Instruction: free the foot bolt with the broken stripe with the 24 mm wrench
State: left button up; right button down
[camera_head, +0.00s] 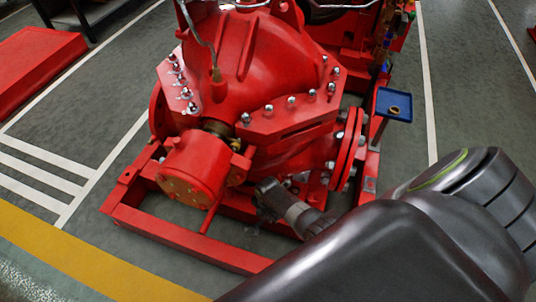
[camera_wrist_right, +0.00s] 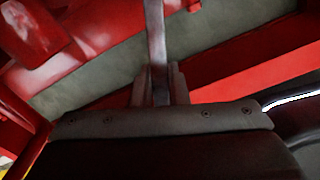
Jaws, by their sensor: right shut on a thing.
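My right gripper (camera_head: 268,197) reaches in from the right, low beside the red pump (camera_head: 248,55), just above the red base frame (camera_head: 190,240). In the right wrist view my right gripper (camera_wrist_right: 160,88) is shut on a grey metal bar, the wrench (camera_wrist_right: 155,35). Its shaft runs away from the fingers to the top edge, and its far end is out of that picture. In the head view I cannot make out the wrench. The foot bolt with the broken stripe cannot be told apart; the pump body and my arm cover much of the foot area. My left gripper is not in view.
A round red bearing housing (camera_head: 192,170) juts out left of my gripper. A flanged pipe (camera_head: 349,150) stands to its right. Grey floor (camera_head: 130,95) is open at the left.

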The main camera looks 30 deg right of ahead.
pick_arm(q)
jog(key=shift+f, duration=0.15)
pick_arm(e)
jog(key=shift+f, duration=0.15)
pick_arm(q)
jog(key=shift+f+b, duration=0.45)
jog(key=shift+b, duration=0.15)
pick_arm(e)
jog(key=shift+f, duration=0.55)
